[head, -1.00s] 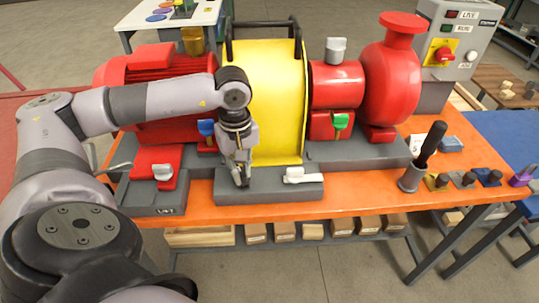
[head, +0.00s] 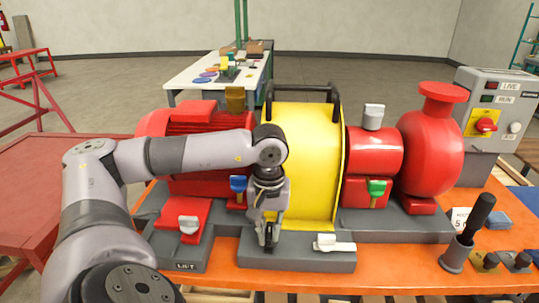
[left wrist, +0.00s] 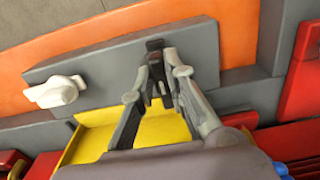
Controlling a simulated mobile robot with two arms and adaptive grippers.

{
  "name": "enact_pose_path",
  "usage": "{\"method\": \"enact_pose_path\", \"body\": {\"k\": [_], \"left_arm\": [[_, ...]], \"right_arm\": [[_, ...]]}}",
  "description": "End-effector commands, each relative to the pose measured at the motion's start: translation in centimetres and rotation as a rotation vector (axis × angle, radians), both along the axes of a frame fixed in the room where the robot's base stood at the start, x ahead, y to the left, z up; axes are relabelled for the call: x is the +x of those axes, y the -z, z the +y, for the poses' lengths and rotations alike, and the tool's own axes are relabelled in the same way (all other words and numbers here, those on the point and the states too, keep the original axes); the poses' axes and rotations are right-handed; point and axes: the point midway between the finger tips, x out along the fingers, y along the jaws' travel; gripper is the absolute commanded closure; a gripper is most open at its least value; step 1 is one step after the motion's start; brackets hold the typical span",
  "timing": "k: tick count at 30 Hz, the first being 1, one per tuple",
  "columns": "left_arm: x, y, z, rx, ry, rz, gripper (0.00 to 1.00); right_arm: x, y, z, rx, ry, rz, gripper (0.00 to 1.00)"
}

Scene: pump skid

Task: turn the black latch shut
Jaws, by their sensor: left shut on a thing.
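The black latch (left wrist: 155,46) sits on a low grey block (head: 300,262) in front of the yellow guard (head: 298,165). My left gripper (head: 269,235) reaches down onto it from above. In the left wrist view my left gripper (left wrist: 158,72) has its two fingers on either side of the latch, shut on it. The fingers hide part of the latch, and its exact angle is hard to tell. A white latch (head: 333,243) on the same block lies to the right, apart from the gripper; it also shows in the left wrist view (left wrist: 57,92). My right gripper is out of view.
A red motor (head: 190,150) stands left of the guard, and a red pump (head: 430,155) right of it. A dark-handled tool stands in a grey holder (head: 457,254) at right. A control box (head: 492,110) stands behind.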

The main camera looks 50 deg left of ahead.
Motion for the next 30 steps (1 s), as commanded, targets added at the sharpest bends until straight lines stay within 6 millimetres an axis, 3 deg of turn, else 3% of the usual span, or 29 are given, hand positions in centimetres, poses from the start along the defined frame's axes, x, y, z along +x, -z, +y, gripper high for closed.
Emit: {"method": "enact_pose_path", "body": {"k": [5,6,14,25,30], "left_arm": [[0.0,-0.1,0.0,0.001,0.002,-0.002,1.0],[0.0,-0.1,0.0,0.001,0.002,-0.002,0.85],[0.0,0.0,0.0,0.001,0.001,-0.001,0.68],[0.0,-0.3,0.0,0.0,0.0,-0.001,0.67],[0.1,-2.6,0.0,-0.001,0.001,-0.005,0.67]], "right_arm": [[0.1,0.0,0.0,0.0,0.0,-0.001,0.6],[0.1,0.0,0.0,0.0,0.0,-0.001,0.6],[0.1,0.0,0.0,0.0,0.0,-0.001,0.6],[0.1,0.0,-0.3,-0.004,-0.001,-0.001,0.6],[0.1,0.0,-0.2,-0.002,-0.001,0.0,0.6]]}}
